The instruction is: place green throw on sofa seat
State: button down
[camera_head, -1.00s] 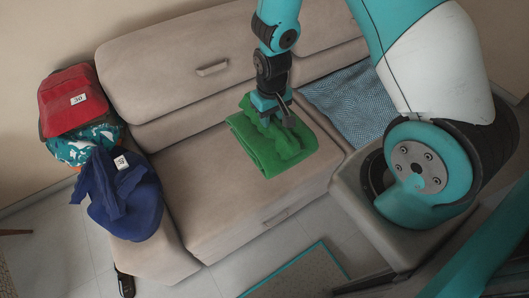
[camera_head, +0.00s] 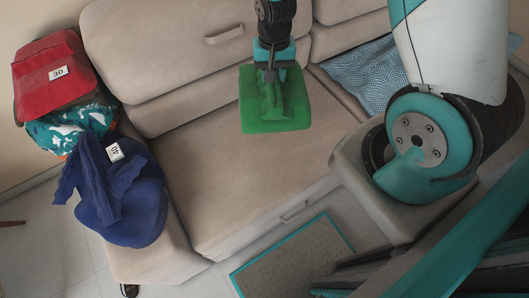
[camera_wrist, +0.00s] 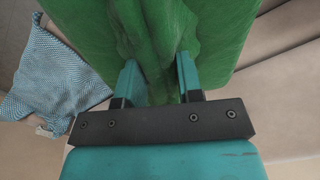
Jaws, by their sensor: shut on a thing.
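The green throw (camera_head: 290,112) is folded into a flat block in the head view. My gripper (camera_head: 270,78) is shut on the middle of the throw, pinching up a ridge of cloth. The throw also fills the top of the wrist view (camera_wrist: 215,35), with the gripper's two fingers (camera_wrist: 157,80) on either side of the pinched fold. The throw appears held above the sofa seat (camera_head: 235,180), near its back. The exact height of the gap cannot be told.
A blue patterned cloth (camera_head: 365,75) lies on the sofa at right. A red bundle (camera_head: 55,75), a teal patterned one (camera_head: 70,128) and a dark blue one (camera_head: 125,210) are at the sofa's left end. The seat's front and middle are bare. A grey mat (camera_head: 290,262) lies on the floor.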

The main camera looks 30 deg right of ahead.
notch_tip(320, 180, down, 35)
jog(key=d+m+b, duration=0.2)
jog(key=m+b, duration=1)
jog(key=b, duration=1.8)
jog(key=shift+w+b, duration=0.15)
jog(key=shift+b, duration=0.25)
jog(key=shift+f, duration=0.15)
jog(key=c, duration=0.8)
grip_release()
